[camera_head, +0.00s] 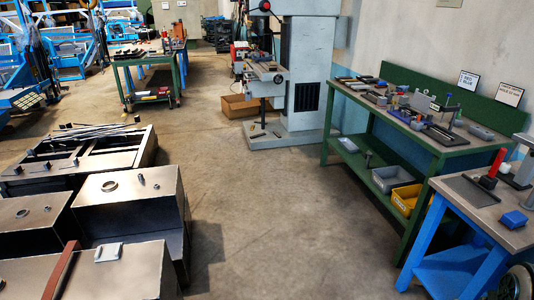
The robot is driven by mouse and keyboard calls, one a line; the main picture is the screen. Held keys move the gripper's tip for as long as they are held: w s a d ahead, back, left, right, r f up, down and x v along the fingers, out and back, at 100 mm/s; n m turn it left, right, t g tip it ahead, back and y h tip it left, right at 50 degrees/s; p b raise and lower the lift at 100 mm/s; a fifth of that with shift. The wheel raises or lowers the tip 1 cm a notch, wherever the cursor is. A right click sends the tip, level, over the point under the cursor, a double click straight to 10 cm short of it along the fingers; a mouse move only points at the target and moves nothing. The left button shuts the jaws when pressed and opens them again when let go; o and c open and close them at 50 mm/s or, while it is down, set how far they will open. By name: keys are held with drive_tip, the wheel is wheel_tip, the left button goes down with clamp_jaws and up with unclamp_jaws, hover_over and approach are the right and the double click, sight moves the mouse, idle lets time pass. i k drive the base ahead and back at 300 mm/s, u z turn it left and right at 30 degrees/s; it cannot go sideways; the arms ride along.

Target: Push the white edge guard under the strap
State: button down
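A small white edge guard (108,252) lies on top of a dark metal box (138,276) at the lower left. A reddish-brown strap (62,270) runs across the same box, to the left of the guard. The guard is apart from the strap, with a bare strip of box top between them. The strap's near end is cut off by the picture's bottom edge. My gripper is not in view.
More dark metal boxes (122,190) stand behind the strapped one. Open concrete floor (260,220) lies to their right. A green workbench (440,152) with tools and a blue-legged table (490,218) stand at the right. A grey machine (305,80) stands at the back.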

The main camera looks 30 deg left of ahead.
sight(107, 253)
drive_tip(key=i, duration=2.2)
drive_tip(key=u, duration=3.65)
drive_tip(key=i, duration=1.65)
